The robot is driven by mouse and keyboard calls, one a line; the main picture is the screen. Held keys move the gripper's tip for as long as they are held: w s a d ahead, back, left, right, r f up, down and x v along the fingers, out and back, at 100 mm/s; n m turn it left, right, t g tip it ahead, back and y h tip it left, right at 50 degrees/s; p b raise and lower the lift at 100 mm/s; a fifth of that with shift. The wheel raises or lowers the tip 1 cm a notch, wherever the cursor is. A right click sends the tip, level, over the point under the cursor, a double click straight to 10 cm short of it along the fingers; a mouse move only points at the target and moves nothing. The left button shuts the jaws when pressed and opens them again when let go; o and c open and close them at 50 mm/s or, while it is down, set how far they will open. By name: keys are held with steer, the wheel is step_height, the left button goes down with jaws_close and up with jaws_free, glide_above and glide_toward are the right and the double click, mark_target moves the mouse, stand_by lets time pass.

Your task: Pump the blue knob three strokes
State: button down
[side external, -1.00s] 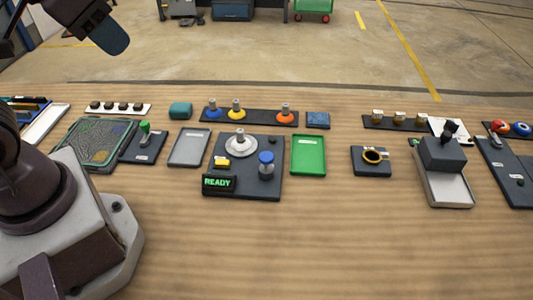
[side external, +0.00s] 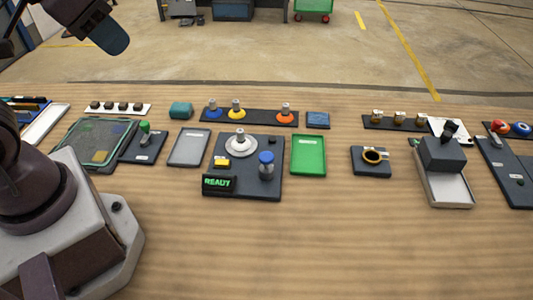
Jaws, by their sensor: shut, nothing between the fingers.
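The blue knob (side external: 266,158) tops a short, clear-looking cylinder. It stands upright on a dark base plate (side external: 255,190), near the plate's right side. The same plate carries a round silver-white fixture (side external: 241,145), a yellow block (side external: 221,162) and a small display (side external: 218,183) reading READY in green. Nothing touches the knob. My gripper is out of view; only links of my arm show at the left and upper left.
A grey tray (side external: 189,147) lies left of the plate and a green tray (side external: 308,155) right of it. A rack (side external: 258,117) with blue, yellow and orange pieces stands behind. A dark machine (side external: 442,154) stands further right. The front table (side external: 330,240) is clear.

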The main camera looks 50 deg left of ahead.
stand_by(0.4)
steer(key=m+t+h, duration=0.1)
steer(key=m+t, duration=0.2)
steer(key=m, duration=0.8)
glide_above(266, 158)
step_height(266, 158, down, 17)
steer(key=shift+w+r, duration=0.1)
steer(key=shift+r, duration=0.1)
steer(key=shift+f, duration=4.45)
